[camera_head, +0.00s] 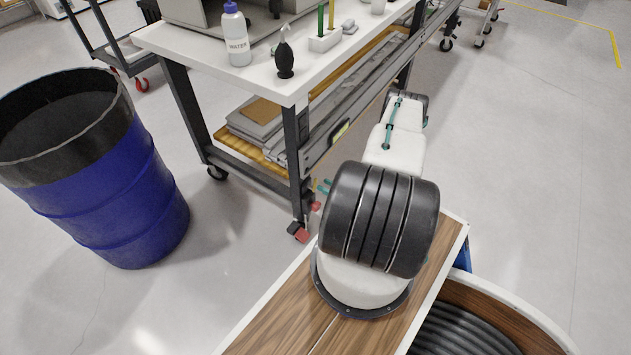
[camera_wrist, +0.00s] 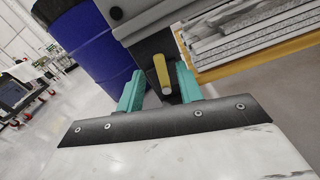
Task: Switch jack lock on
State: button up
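A yellow cylindrical handle with a pale end (camera_wrist: 161,72) shows in the wrist view in front of a dark table leg. It may be the jack lock's lever; I cannot tell whether it is on or off. My gripper (camera_wrist: 159,80) is open, with one teal finger on each side of the handle and visible gaps between. In the head view, my gripper's teal fingers (camera_head: 325,186) are mostly hidden behind my arm, low beside the workbench's front leg (camera_head: 297,160). Red parts (camera_head: 314,207) and a red-and-black caster (camera_head: 298,232) are at that leg's foot.
The white-topped workbench (camera_head: 290,88) carries a water bottle (camera_head: 237,40) and a black blower (camera_head: 285,55). Its lower shelf holds grey panels (camera_head: 255,130) close to my gripper. A blue drum (camera_head: 120,200) stands left.

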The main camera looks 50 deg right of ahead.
aim_at(316, 181)
jog(key=w, duration=0.5)
jog(key=shift+w+a, duration=0.2)
jog(key=shift+a, duration=0.05)
grip_shut()
